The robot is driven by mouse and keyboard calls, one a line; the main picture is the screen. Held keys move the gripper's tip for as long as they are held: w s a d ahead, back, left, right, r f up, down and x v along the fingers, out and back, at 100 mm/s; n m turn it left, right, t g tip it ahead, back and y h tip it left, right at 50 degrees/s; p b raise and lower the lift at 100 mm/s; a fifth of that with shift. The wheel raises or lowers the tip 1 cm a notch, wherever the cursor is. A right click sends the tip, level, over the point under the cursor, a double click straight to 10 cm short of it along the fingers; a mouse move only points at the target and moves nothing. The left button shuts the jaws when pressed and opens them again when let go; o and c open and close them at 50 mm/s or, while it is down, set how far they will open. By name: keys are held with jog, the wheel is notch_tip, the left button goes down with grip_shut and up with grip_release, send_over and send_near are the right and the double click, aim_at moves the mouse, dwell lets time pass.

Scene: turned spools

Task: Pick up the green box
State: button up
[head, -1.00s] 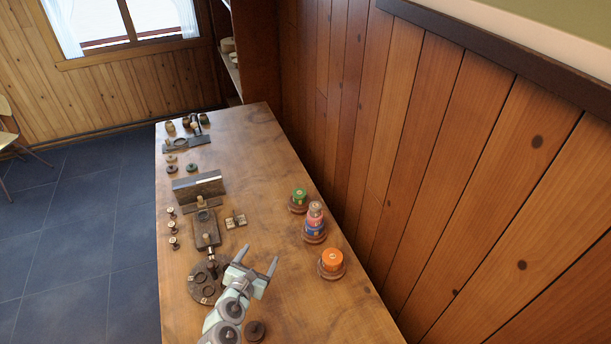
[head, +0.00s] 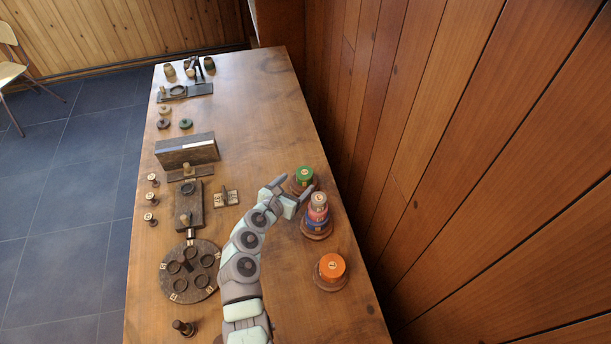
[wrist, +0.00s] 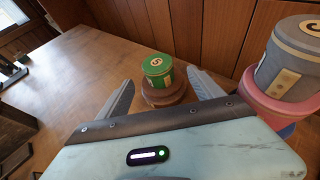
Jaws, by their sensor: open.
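The green box (head: 304,174) is a small round green drum with a pale label on its lid. It sits on a brown round wooden base (head: 297,187) near the wall-side edge of the table. In the wrist view the green box (wrist: 158,69) stands upright on its base, ahead of my gripper. My gripper (head: 296,187) is open and empty, its fingers pointing toward the box. In the wrist view my gripper's fingers (wrist: 162,92) spread to either side of the box and base, and I cannot tell whether they touch.
A stack of coloured drums (head: 318,209) stands close beside my gripper, with a grey one (wrist: 287,62) large at the right in the wrist view. An orange drum (head: 331,266) stands nearer. A slotted wooden holder (head: 188,152) and a round tray (head: 181,293) are left.

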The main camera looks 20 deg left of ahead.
aim_at(300, 178)
jog(key=b+x, duration=0.2)
jog(key=x, duration=0.4)
jog(key=shift+w+a+r, duration=0.1)
jog(key=shift+w+a, duration=0.1)
jog(key=shift+w, duration=0.05)
jog(key=shift+w+d+f, duration=0.1)
jog(key=shift+w+f, duration=0.1)
jog(key=shift+w, duration=0.05)
jog(key=shift+c, duration=0.5)
jog(key=c, duration=1.3)
